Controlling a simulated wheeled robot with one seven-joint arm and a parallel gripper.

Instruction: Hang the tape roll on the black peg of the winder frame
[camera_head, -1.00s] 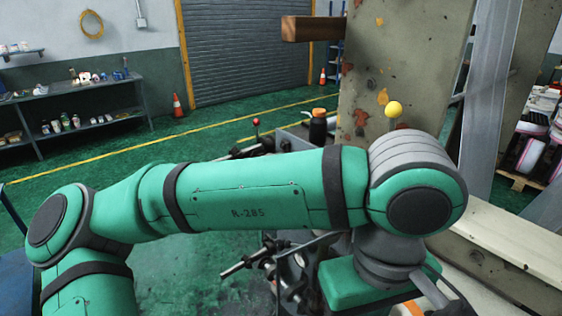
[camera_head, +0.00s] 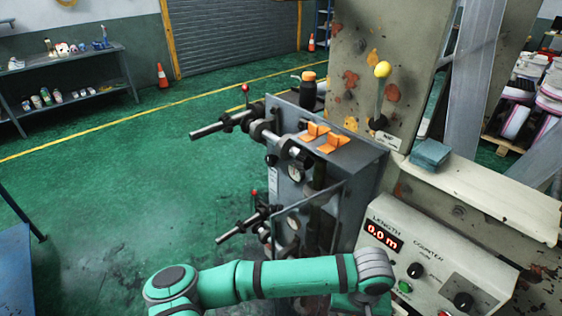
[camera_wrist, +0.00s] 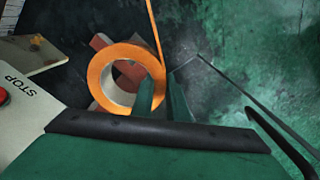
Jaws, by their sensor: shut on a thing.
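The orange tape roll (camera_wrist: 101,68) is in the wrist view, with its round opening facing the camera. My gripper (camera_wrist: 164,98) is shut on the right side of its ring. An orange strip runs up from the roll to the top edge of the wrist view. In the head view the grey winder frame (camera_head: 340,160) carries an upper shaft (camera_head: 211,129) and a lower shaft (camera_head: 238,229), both with black collars and pointing left. I cannot tell which part is the black peg.
Orange blocks (camera_head: 334,144) and a dark bottle (camera_head: 308,92) are on top of the winder. A yellow-knobbed lever (camera_head: 382,70) stands behind. The length counter panel (camera_head: 400,262) is at right. The green floor (camera_head: 130,190) left of the winder is clear.

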